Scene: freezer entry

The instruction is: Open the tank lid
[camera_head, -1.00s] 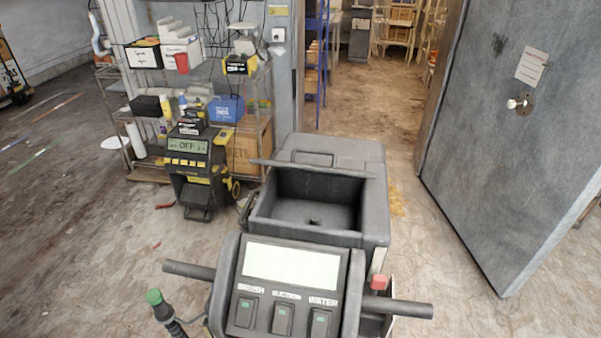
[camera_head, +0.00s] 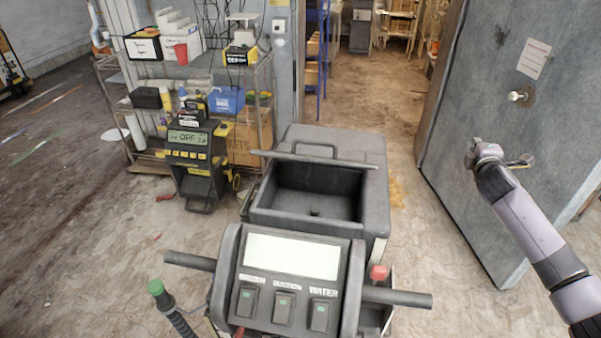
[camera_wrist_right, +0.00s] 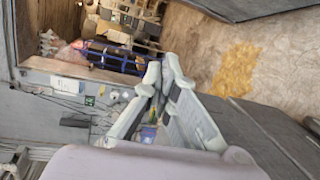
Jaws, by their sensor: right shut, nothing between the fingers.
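The grey floor-cleaning machine stands in the middle of the head view. Its tank lid (camera_head: 355,146) is the dark grey top at the machine's far end, with a loop handle (camera_head: 315,145) near its front edge. The lid looks flat and closed. My right gripper (camera_head: 487,150) is to the right of the tank, apart from it, in front of the grey door. It also shows in the right wrist view (camera_wrist_right: 162,75), with its fingertips together and nothing between them. My left gripper is not in view.
An open bin (camera_head: 305,190) lies between the lid and the control panel (camera_head: 290,257). Handlebars stick out on both sides. A large grey door (camera_head: 480,90) stands at the right. A loaded wire shelf (camera_head: 262,80) and a yellow-black machine (camera_head: 190,160) are at the left.

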